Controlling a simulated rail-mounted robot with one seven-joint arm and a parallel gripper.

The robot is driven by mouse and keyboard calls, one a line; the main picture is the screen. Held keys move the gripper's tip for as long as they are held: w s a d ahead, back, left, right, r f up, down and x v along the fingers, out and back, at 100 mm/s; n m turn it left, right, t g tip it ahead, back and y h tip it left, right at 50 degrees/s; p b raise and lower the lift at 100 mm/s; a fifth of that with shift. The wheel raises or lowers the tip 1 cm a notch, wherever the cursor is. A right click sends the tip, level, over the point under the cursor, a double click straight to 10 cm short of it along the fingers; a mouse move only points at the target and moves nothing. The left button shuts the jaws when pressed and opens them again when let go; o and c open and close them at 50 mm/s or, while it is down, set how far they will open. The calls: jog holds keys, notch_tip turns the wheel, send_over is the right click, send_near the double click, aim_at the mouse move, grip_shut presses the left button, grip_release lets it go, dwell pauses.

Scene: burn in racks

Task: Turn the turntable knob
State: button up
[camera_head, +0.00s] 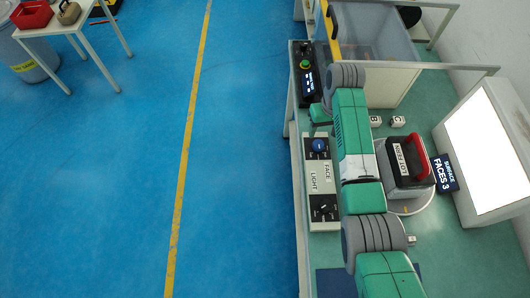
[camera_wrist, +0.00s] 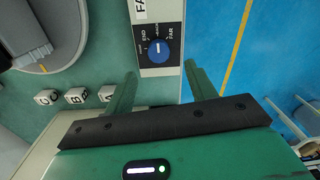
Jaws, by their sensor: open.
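A control panel (camera_head: 321,180) lies along the left edge of the green bench, with FACE and LIGHT labels. Its blue round knob (camera_head: 318,145) is at the far end, and a black knob (camera_head: 323,208) is at the near end. In the wrist view the blue knob (camera_wrist: 159,51) has a white pointer line and printed position marks around it. My gripper (camera_wrist: 161,69) is open and empty, with one green finger on each side of the panel end. The fingers look apart from the knob; their height above it is unclear. In the head view my arm hides most of the gripper (camera_head: 320,114).
Lettered white cubes (camera_wrist: 77,96) lie beside the panel. A clear-sided bin (camera_head: 375,40) stands at the back.

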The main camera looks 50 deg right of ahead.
aim_at(319, 144)
jog(key=shift+s, duration=0.1)
jog(key=shift+d+f, duration=0.1)
jog(key=shift+f, duration=0.1)
notch_tip(319, 144, down, 7)
jog(key=shift+f+b, duration=0.2)
jog(key=shift+b, duration=0.75)
jog(key=c, duration=1)
